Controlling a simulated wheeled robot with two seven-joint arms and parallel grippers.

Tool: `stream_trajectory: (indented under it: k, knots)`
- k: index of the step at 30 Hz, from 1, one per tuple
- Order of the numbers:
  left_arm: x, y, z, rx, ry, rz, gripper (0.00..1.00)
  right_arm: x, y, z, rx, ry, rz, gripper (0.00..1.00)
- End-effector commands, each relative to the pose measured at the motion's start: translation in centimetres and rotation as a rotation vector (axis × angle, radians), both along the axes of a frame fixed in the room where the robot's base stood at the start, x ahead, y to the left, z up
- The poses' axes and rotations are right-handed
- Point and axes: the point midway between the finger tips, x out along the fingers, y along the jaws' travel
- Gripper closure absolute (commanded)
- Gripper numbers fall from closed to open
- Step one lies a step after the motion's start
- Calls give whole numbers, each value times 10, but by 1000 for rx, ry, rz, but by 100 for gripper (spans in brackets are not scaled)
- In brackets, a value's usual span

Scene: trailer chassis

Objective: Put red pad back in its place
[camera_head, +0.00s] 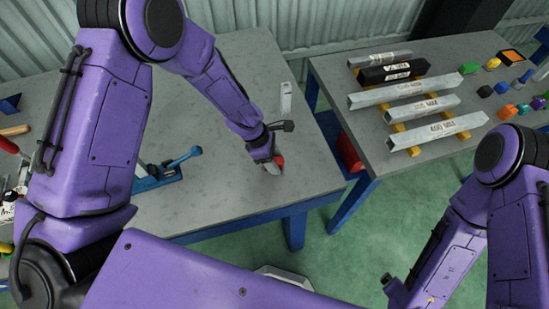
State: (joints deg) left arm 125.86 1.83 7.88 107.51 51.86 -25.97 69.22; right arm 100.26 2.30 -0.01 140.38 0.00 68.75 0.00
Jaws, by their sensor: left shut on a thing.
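My left gripper (272,165) is at the right part of the left workbench, low over its grey top. It is shut on a small red pad (279,160), of which only a little shows beside the fingers. I cannot tell whether the pad touches the bench top. My right arm is at the lower right, and its gripper is not clearly in view.
The left workbench (225,205) holds a blue clamp-like tool (170,170) and a small upright whitish block (285,97). The right workbench (440,160) holds several labelled metal bars (422,107) and small coloured parts (506,112). A gap separates the benches, with a red object (349,152) there.

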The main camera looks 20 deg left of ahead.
Motion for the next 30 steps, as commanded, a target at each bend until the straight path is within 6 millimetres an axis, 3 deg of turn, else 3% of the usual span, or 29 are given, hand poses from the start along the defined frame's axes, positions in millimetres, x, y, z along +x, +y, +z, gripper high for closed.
stream_trajectory:
  k: [10, 11, 12, 13, 23, 26, 30]
  knots:
    - [0, 0, -4, -1, -1, -1, 100, 0, 0, -1, 0, 0, 0, 0]
    - [0, 0, -4, -1, -1, -1, 47, 0, 0, 0, 0, 0, 0, 0]
    - [0, 0, -4, -1, -1, 0, 34, 0, 0, 0, 0, 0, 0, 0]
    - [0, 0, -4, -1, -1, 0, 28, 0, 0, 0, 0, 0, 0, 0]
    - [0, 0, 1, 0, -3, -1, 28, 0, 0, 1, 0, 0, 0, 0]
    - [1, 6, 15, -1, -6, -2, 28, 0, 0, 0, 0, 0, 0, 0]
    - [1, 20, 49, -1, -8, -2, 28, 0, 0, 0, 0, 0, 0, 0]
